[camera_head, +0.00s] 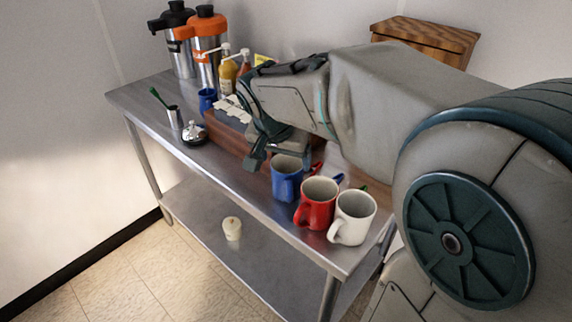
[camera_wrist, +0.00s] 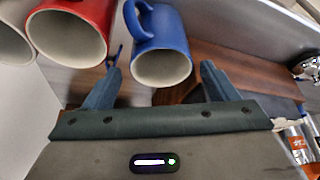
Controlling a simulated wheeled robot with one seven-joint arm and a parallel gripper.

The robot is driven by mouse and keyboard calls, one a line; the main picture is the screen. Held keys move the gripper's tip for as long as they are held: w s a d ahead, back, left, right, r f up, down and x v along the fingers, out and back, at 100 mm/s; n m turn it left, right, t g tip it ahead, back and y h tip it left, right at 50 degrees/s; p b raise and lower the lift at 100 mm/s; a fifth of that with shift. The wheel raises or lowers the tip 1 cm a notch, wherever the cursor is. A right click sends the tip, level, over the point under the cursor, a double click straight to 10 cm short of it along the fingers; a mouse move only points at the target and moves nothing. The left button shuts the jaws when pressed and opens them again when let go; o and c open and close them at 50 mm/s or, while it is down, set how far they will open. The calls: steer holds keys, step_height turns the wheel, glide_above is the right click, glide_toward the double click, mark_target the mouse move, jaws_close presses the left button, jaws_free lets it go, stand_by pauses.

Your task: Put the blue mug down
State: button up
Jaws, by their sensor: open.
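The blue mug (camera_head: 287,180) stands upright on the steel table near its front edge, left of the red mug. It also shows in the wrist view (camera_wrist: 162,45), its open rim and handle in view, between and beyond my fingertips. My gripper (camera_head: 277,158) is open just behind and above the blue mug; one finger is partly hidden. In the wrist view my gripper (camera_wrist: 161,68) has its fingers spread wide with nothing clamped between them.
A red mug (camera_head: 317,202) and a white mug (camera_head: 353,216) stand close to the right. Dispensers (camera_head: 208,42) stand at the back. The lower shelf (camera_head: 270,238) holds a pale object.

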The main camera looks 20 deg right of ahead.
steer(key=v, duration=0.7)
